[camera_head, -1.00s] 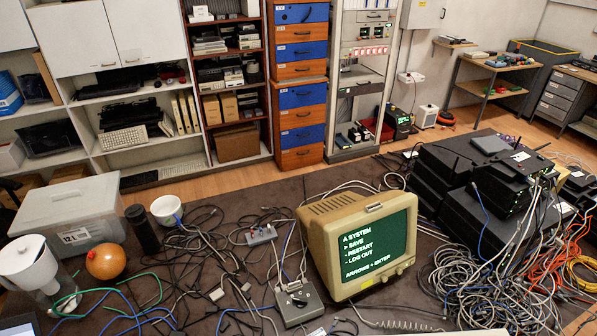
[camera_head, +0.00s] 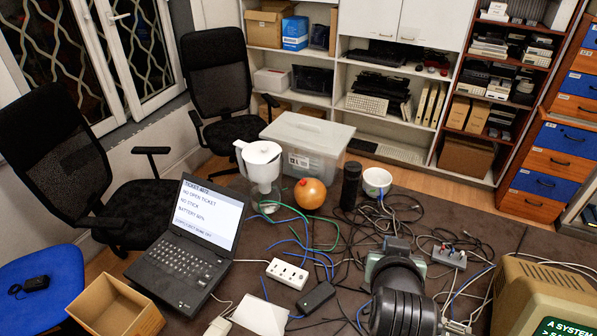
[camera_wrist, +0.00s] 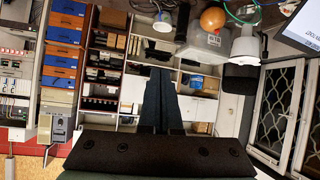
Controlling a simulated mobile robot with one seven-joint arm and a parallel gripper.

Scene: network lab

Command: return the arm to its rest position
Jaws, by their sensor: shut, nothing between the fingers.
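I cannot make out a printer or its power switch in either view. My gripper (camera_wrist: 161,72) shows in the wrist view as two long dark fingers lying together, shut and empty, in front of distant shelves. In the head view my dark arm rises at the lower right over the cluttered table, and its fingers cannot be made out there. A grey box with small switches and plugs (camera_head: 449,257) lies right of my arm. A white power strip (camera_head: 287,273) lies left of my arm. I cannot tell whether either belongs to a printer.
An open laptop (camera_head: 195,245) and an empty cardboard box (camera_head: 118,305) are at the left. A water jug (camera_head: 262,170), an orange ball (camera_head: 310,193), a lidded bin (camera_head: 306,145) and a white bowl (camera_head: 377,180) stand behind. A beige monitor (camera_head: 535,290) is at the right. Loose cables cover the table.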

